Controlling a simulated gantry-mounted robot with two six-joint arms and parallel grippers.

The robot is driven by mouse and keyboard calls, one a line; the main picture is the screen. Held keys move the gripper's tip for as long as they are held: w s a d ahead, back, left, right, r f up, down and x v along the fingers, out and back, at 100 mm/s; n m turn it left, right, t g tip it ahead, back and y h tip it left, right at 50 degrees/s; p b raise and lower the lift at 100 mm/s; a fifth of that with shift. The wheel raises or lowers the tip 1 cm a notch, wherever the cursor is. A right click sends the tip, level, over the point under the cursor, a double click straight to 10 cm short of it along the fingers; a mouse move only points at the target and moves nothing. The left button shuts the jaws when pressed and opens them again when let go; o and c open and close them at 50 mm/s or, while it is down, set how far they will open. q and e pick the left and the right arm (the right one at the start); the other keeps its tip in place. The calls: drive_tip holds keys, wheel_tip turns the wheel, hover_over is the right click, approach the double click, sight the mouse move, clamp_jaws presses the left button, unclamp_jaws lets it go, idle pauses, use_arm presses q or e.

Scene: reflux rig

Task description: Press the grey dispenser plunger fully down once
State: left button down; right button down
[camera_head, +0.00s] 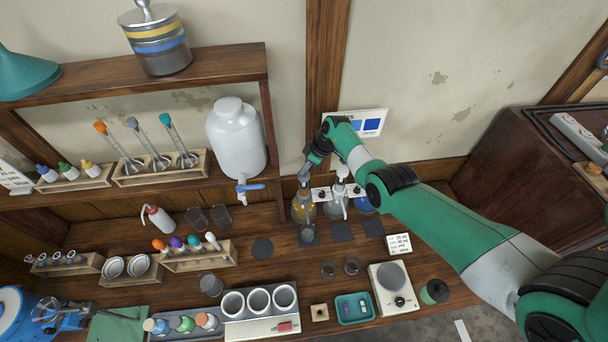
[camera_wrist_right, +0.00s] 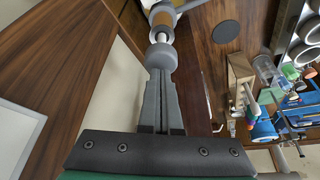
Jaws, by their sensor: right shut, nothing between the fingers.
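The dispenser with the grey plunger is the leftmost of the bottles at the back of the bench, with an amber body (camera_head: 302,211). In the right wrist view its grey plunger head (camera_wrist_right: 160,56) sits on a pale stem, with the stem showing below the head. My right gripper (camera_head: 305,171) is at the top of this dispenser. It also shows in the right wrist view (camera_wrist_right: 159,75), fingers shut and empty, tips at the plunger head; I cannot tell if they press on it. My left gripper is not in view.
A second dispenser with a pale top (camera_head: 337,207) stands close on the right, and a blue one (camera_head: 365,205) beyond it. A white jug (camera_head: 236,140) with a tap stands on the shelf at left. Dark square mats (camera_head: 342,231) lie in front.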

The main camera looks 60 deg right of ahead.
sight(306, 175)
drive_tip(key=shift+f, duration=0.45)
drive_tip(key=shift+f+b, duration=1.8)
drive_tip(key=shift+f, duration=0.1)
drive_tip(key=shift+r, duration=0.1)
drive_tip(key=shift+r+p, duration=2.75)
drive_tip(key=shift+p, duration=0.2)
wheel_tip(306, 175, up, 6)
drive_tip(key=p, duration=0.5)
drive_tip(key=shift+p, duration=0.35)
